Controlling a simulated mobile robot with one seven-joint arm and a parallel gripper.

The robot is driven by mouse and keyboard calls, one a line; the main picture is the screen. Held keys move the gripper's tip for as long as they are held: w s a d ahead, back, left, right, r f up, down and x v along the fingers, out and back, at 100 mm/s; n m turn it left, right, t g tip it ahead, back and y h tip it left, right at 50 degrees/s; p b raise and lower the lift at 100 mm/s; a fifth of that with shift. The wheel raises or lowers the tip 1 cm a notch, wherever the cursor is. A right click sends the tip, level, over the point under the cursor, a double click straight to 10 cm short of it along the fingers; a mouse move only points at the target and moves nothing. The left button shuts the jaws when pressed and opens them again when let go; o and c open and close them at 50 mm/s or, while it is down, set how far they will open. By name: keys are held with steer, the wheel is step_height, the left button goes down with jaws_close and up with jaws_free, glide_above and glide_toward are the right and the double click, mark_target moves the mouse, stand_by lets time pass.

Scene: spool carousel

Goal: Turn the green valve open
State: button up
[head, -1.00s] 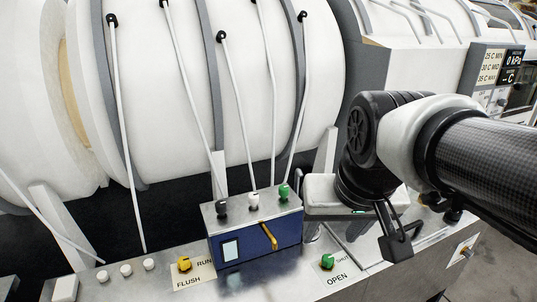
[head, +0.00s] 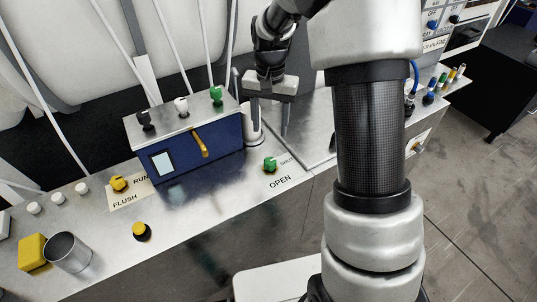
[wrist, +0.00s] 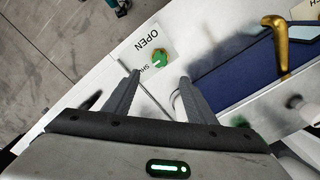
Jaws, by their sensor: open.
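The green valve (head: 270,164) is a small knob on the metal counter, between the word SHUT to its right and the word OPEN below it. I cannot tell clearly which word it points at. My gripper (head: 269,112) is above the counter, behind the valve in the head view, with its fingers apart and nothing between them. In the wrist view the green valve (wrist: 160,58) shows just beyond the gap between the fingertips (wrist: 159,78). The fingers do not appear to touch it.
A blue box (head: 190,148) with a yellow handle (head: 200,144) and black, white and green top knobs stands left of the valve. A yellow FLUSH/RUN valve (head: 119,183), a metal cup (head: 68,252) and a yellow block (head: 33,253) are farther left.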

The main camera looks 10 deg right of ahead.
mark_target(270, 161)
step_height(270, 161, down, 14)
steer(key=shift+f, duration=0.1)
stand_by(0.4)
steer(key=c, duration=1)
